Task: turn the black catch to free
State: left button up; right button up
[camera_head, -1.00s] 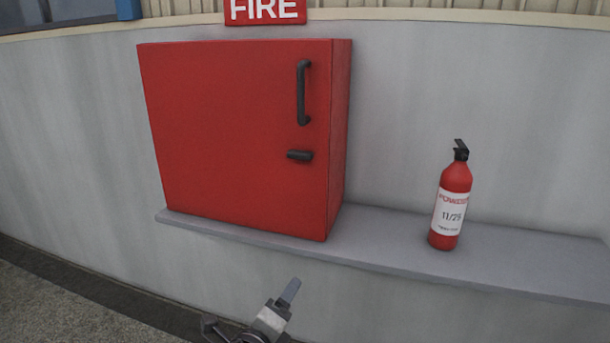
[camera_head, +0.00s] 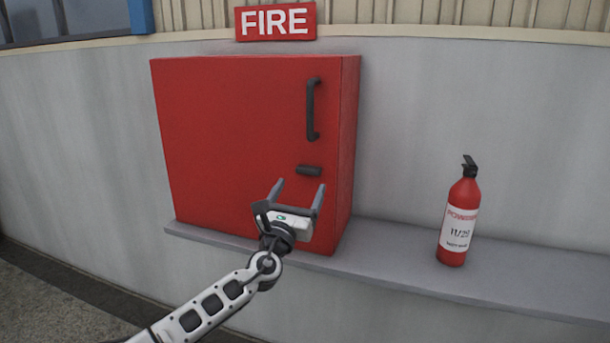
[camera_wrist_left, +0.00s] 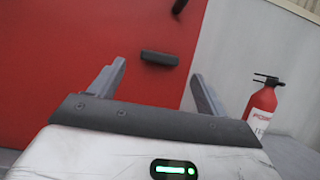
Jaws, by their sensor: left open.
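The black catch (camera_head: 309,170) is a short bar lying nearly level on the red cabinet's door, below the vertical black handle (camera_head: 312,108). In the left wrist view the catch (camera_wrist_left: 159,58) shows ahead, between the two fingers and apart from them. The red cabinet (camera_head: 230,130) is shut. My left gripper (camera_head: 299,186) is open and empty, in front of the door's lower right part, just below the catch in the head view. It also shows in the left wrist view (camera_wrist_left: 158,85). My right gripper is not in view.
The cabinet stands on a grey ledge (camera_head: 400,252) along a grey wall. A red fire extinguisher (camera_head: 458,215) stands on the ledge to the right. A FIRE sign (camera_head: 275,22) is above the cabinet. The wall between cabinet and extinguisher is clear.

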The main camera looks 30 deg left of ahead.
aim_at(307, 174)
pick_arm(q)
jog(key=shift+x, duration=2.25)
jog(key=c, duration=1)
